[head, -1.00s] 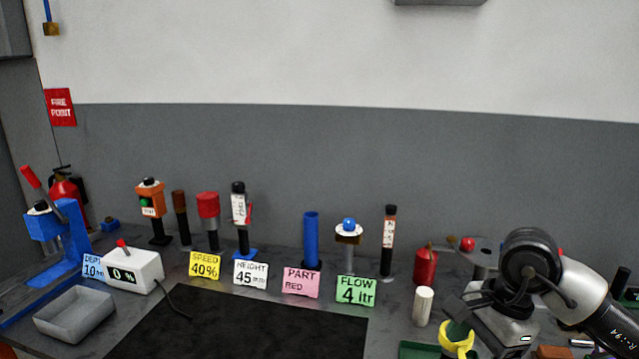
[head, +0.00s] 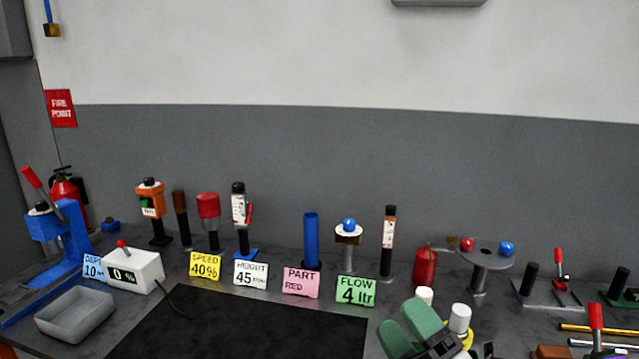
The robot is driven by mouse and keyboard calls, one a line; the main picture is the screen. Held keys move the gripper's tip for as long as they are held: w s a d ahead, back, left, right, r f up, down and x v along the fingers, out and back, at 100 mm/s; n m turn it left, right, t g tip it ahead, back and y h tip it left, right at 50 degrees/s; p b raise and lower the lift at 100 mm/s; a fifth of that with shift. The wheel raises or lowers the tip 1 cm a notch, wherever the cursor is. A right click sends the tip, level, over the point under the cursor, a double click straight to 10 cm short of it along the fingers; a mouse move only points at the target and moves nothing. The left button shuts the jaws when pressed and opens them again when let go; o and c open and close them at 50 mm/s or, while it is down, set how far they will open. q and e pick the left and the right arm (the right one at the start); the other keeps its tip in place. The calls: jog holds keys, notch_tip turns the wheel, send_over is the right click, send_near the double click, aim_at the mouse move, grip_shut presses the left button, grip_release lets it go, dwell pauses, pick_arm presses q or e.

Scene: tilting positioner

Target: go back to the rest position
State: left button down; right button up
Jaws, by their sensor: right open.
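My right gripper (head: 407,322) is at the bottom edge, right of the black mat. Its two green fingers stand apart and nothing shows between them. It covers the lower part of a short white cylinder (head: 424,294). A second white cylinder (head: 460,318) stands just right of the fingers, with a bit of a yellow ring (head: 466,339) beside it, partly hidden by the gripper. Whether the gripper touches either of them I cannot tell. My left gripper is not in view.
A round grey plate on a post (head: 487,256) carries a red and a blue knob. Lever stands (head: 560,285) are at the right. Cards, including the green FLOW card (head: 355,291), line the back of the black mat (head: 240,325), which is clear. A grey tray (head: 75,314) is left.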

jog(key=s+d+f+m+g+h, duration=0.2)
jog(key=d+f+m+g+h, duration=0.15)
jog(key=f+m+h, duration=0.45)
jog(key=s+d+f+m+g+h, duration=0.3)
jog(key=d+f+m+h, duration=0.2)
jog(key=f+m, duration=0.5)
jog(key=s+f+m+g, duration=0.2)
jog(key=s+f+g, duration=0.3)
jog(key=s, duration=0.3)
jog(key=s+f+m+g, duration=0.3)
jog(key=s+f+g, duration=0.25)
jog(key=s, duration=0.25)
notch_tip(320, 180, down, 26)
jog(key=f, duration=0.1)
jog(key=s+d+f+g+b, duration=0.1)
jog(key=s+d+f, duration=0.2)
jog(key=s+f, duration=1.3)
jog(key=shift+d+f+n+g+b, duration=0.15)
jog(key=shift+f+n+g+b, duration=0.15)
jog(key=shift+n+g, duration=0.1)
